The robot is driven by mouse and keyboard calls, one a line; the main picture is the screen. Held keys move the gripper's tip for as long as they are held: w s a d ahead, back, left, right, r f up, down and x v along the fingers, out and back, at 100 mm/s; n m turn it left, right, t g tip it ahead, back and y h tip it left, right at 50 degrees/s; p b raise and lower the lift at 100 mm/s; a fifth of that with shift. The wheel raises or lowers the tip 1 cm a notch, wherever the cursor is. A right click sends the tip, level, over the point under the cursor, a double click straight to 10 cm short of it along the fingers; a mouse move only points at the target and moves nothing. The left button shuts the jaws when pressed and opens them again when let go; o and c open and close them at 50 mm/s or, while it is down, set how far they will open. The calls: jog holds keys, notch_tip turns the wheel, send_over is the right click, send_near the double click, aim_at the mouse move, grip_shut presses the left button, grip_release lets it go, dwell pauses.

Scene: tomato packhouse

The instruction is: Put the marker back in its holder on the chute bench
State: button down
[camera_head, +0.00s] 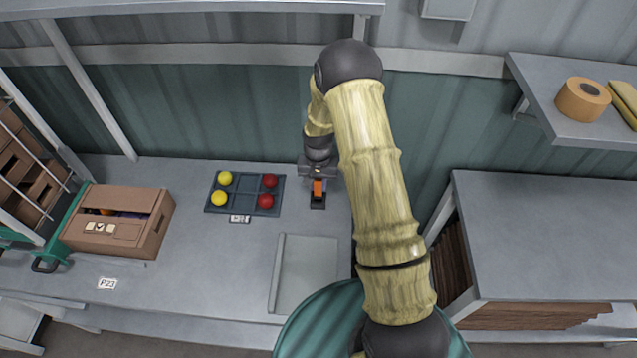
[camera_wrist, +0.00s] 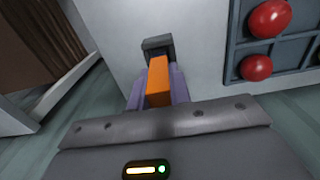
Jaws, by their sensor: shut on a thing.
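My gripper (camera_head: 318,187) is shut on the orange marker (camera_head: 319,186), low over the back right of the chute bench (camera_head: 200,260). In the wrist view the orange marker (camera_wrist: 158,80) lies between the two purplish fingers. The dark holder (camera_wrist: 158,45) is at the marker's far end. In the head view the dark holder (camera_head: 317,205) shows just below the marker. I cannot tell how deep the marker's end sits in the holder, or whether it only touches it.
A dark divided tray (camera_head: 245,193) with red and yellow balls stands left of the holder. A cardboard box (camera_head: 120,220) is at the bench's left. A pale plate (camera_head: 305,275) lies at the front. A shelf with a tape roll (camera_head: 583,98) is at the right.

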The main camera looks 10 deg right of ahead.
jog(key=shift+f+b, duration=1.05)
jog(key=shift+f, duration=0.45)
dwell(0.3)
jog(key=c, duration=1.2)
grip_release()
jog(key=shift+c, duration=0.5)
jog(key=shift+c, duration=1.2)
jog(key=shift+r, duration=0.1)
jog(key=shift+r+p, duration=2.2)
jog(key=shift+r, duration=1.2)
